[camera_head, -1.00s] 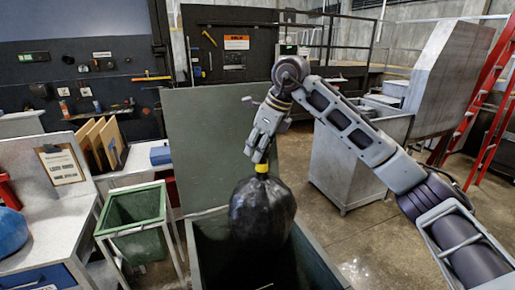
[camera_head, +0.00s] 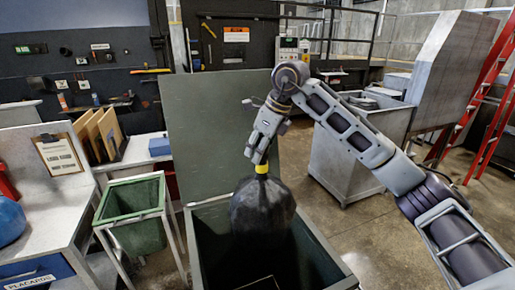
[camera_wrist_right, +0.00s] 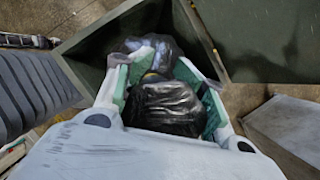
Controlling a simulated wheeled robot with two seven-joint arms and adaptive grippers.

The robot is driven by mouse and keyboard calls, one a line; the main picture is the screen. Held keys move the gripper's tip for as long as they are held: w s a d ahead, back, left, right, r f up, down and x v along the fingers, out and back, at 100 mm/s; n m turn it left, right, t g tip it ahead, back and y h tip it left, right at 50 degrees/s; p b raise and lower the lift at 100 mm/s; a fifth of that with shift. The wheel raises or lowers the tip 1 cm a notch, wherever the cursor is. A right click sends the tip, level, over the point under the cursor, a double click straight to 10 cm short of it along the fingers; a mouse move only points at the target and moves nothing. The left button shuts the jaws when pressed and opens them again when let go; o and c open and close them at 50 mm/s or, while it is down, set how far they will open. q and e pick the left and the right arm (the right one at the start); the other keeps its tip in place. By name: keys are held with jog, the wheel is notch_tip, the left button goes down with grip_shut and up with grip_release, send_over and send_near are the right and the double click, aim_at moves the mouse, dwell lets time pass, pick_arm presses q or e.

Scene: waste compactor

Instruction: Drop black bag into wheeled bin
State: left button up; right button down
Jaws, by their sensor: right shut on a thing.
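The black bag (camera_head: 262,207) hangs upright by its yellow tie (camera_head: 262,169) from my right gripper (camera_head: 261,158), which is shut on its neck. Its lower part is inside the mouth of the open dark green wheeled bin (camera_head: 318,243). The bin's raised lid (camera_head: 205,130) stands behind it. In the right wrist view the bag (camera_wrist_right: 166,106) shows between the fingers, with the bin's walls (camera_wrist_right: 88,50) around it. Another dark bag-like shape (camera_wrist_right: 160,48) lies beyond it there. My left gripper is not in view.
A small green bin (camera_head: 134,212) in a metal frame stands left of the wheeled bin. A workbench with a clipboard (camera_head: 58,155) is at the far left. A grey metal cart (camera_head: 345,160) and a red ladder (camera_head: 492,100) are at the right. Bare floor lies between.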

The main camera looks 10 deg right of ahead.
dwell(0.4)
jog(key=c, duration=0.8)
grip_release()
jog(key=shift+f, duration=0.2)
jog(key=shift+r, duration=0.15)
jog(key=shift+v, duration=5.95)
jog(key=shift+s, duration=0.15)
